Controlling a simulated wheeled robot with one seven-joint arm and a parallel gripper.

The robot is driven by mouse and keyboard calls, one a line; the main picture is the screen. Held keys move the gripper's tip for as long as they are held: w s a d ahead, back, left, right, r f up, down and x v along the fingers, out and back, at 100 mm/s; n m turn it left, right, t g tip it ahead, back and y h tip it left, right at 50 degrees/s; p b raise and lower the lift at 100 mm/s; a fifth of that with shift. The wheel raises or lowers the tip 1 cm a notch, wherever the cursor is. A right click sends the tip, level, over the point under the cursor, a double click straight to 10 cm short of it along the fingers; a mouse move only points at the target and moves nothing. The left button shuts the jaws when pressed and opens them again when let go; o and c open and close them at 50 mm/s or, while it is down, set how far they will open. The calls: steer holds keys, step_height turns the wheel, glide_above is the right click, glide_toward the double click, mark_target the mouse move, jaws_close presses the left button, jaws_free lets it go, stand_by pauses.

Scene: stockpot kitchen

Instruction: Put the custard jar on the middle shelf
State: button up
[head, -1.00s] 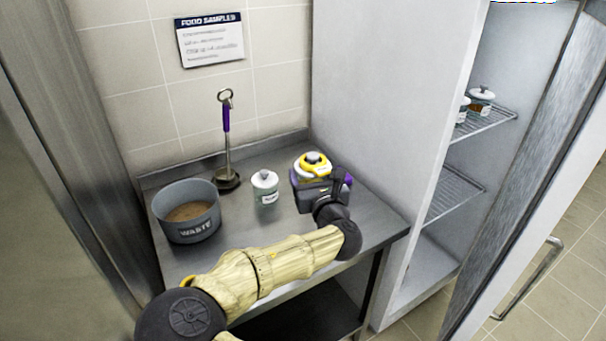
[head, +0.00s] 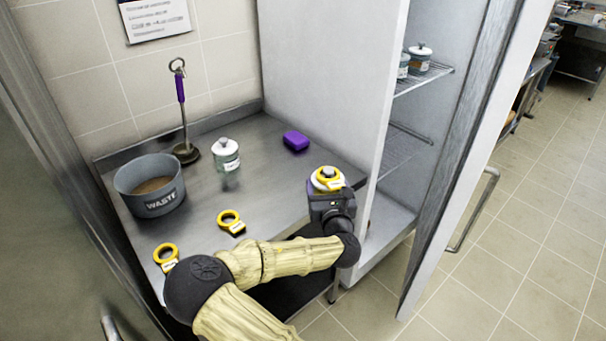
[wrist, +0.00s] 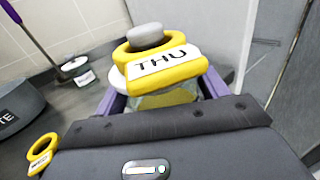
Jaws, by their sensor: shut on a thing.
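A jar with yellow contents, which looks like the custard jar (wrist: 172,98), is held in my gripper (head: 327,192). It has a white lid with a grey knob and a yellow ring tag reading THU (wrist: 165,66). In the head view only its lid and tag (head: 328,179) show, above the counter's right front edge beside the cabinet's side wall. The fingers are shut around the jar, and it looks roughly upright. The open cabinet's middle wire shelf (head: 398,150) looks empty where visible; the side wall hides part of it.
Two jars (head: 420,60) stand on the upper wire shelf (head: 432,77). The cabinet door (head: 465,150) stands open at right.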

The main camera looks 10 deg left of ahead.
steer(key=s+d+f+m+h+b, duration=0.2)
steer(key=d+f+h, duration=0.3)
steer(key=d+f, duration=0.4)
steer(key=s+d+f+m+h+b, duration=0.3)
steer(key=d+f, duration=0.6)
steer(key=d, duration=0.8)
steer(key=shift+s+f+m+h, duration=0.25)
steer(key=shift+m+h, duration=0.35)
steer(key=shift+h, duration=0.3)
steer(key=shift+d, duration=0.2)
steer(key=shift+a, duration=0.25)
